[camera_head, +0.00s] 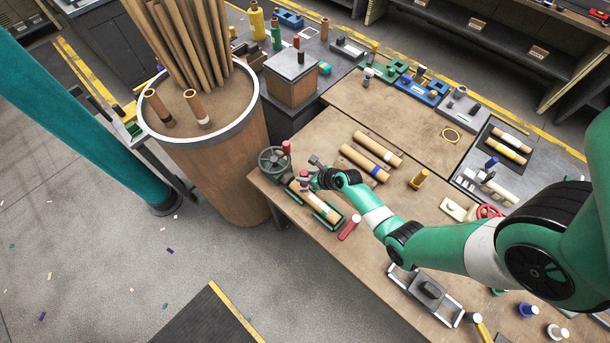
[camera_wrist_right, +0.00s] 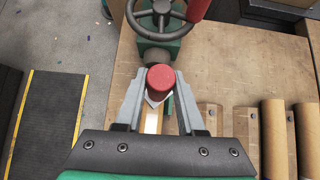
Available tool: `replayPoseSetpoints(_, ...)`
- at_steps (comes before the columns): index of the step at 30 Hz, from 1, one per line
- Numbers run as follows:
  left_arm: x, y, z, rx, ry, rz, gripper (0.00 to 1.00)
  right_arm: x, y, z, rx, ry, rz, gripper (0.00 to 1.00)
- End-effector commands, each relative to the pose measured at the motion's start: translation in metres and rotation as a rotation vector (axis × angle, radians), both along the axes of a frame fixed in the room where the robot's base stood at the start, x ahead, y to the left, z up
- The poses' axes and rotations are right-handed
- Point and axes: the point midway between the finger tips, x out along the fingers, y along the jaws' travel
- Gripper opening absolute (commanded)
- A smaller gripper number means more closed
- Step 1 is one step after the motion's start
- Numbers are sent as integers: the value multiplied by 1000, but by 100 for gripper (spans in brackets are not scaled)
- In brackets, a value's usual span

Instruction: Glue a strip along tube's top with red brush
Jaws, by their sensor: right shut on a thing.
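The cardboard tube (camera_head: 318,205) lies in a green cradle with a handwheel vise (camera_head: 274,160) at its far left end. My right gripper (camera_head: 310,180) is over the tube's end nearest the handwheel. In the right wrist view my right gripper (camera_wrist_right: 159,88) is shut on the red brush (camera_wrist_right: 161,76), whose round red handle end faces the camera. The brush tip is hidden below the handle, so I cannot tell whether it touches the tube. A pale strip of the tube (camera_wrist_right: 152,122) shows beneath it. My left gripper is in neither view.
Two loose tubes (camera_head: 365,162) lie on the bench right of the cradle. A red-handled item (camera_head: 350,227) lies just right of the cradle. A large barrel of upright tubes (camera_head: 215,150) stands left of the bench. A grey tray-like fixture (camera_head: 428,290) sits near the front edge.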

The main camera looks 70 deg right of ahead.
Motion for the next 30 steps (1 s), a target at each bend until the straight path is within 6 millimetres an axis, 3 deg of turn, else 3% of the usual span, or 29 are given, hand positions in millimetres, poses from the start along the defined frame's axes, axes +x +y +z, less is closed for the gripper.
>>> replayPoseSetpoints(21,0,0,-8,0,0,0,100,0,0,-10,0,-1,0,0)
replayPoseSetpoints(30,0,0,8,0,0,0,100,-5,13,-5,0,1,1,0)
